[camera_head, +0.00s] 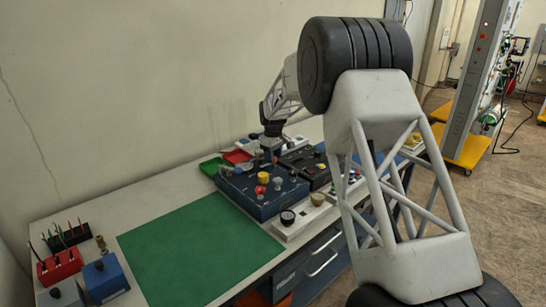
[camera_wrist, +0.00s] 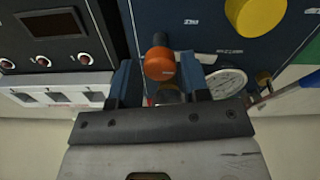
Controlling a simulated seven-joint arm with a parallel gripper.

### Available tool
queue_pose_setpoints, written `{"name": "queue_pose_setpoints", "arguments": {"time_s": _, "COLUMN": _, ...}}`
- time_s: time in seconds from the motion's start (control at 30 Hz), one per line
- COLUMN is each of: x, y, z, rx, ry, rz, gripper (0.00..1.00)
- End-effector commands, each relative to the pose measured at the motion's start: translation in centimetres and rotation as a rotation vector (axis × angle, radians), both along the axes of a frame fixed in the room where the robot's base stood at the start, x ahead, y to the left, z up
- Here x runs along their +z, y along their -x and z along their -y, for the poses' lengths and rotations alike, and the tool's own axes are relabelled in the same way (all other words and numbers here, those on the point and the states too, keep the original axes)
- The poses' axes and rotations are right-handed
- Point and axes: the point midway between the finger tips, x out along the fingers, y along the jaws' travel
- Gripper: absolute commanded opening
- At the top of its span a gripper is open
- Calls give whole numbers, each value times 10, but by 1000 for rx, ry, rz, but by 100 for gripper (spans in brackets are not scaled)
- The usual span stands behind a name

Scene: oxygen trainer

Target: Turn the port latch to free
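The blue trainer panel (camera_head: 262,207) lies on the bench in the head view, and its face fills the upper part of the wrist view (camera_wrist: 205,28). An orange round-ended knob (camera_wrist: 158,63) on a dark stem stands between my fingers in the wrist view. I cannot tell for sure whether it is the port latch, and no latch label is readable. My gripper (camera_wrist: 158,72) is open, with a finger on either side of the knob and narrow gaps showing. In the head view my gripper (camera_head: 268,156) is small, at the panel's back edge; its fingertips are unclear.
A large yellow knob (camera_wrist: 262,16) and a round white gauge (camera_wrist: 227,83) are close by on the right. A black panel with a display (camera_wrist: 52,24) and a white switch strip (camera_wrist: 60,98) are left. The green mat (camera_head: 200,250) is clear.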

Motion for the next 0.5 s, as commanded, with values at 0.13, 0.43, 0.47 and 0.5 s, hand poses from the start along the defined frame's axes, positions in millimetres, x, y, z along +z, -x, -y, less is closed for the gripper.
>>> {"name": "queue_pose_setpoints", "arguments": {"time_s": 0.13, "x": -1, "y": 0, "z": 0, "rx": 0, "ry": 0, "rz": -1, "gripper": 43}}
{"name": "queue_pose_setpoints", "arguments": {"time_s": 0.43, "x": 5, "y": 0, "z": 0, "rx": -1, "ry": 0, "rz": -1, "gripper": 43}}
{"name": "queue_pose_setpoints", "arguments": {"time_s": 0.47, "x": 7, "y": 0, "z": 0, "rx": -1, "ry": 0, "rz": -1, "gripper": 43}}
{"name": "queue_pose_setpoints", "arguments": {"time_s": 0.5, "x": 10, "y": 0, "z": 0, "rx": -1, "ry": 0, "rz": -1, "gripper": 43}}
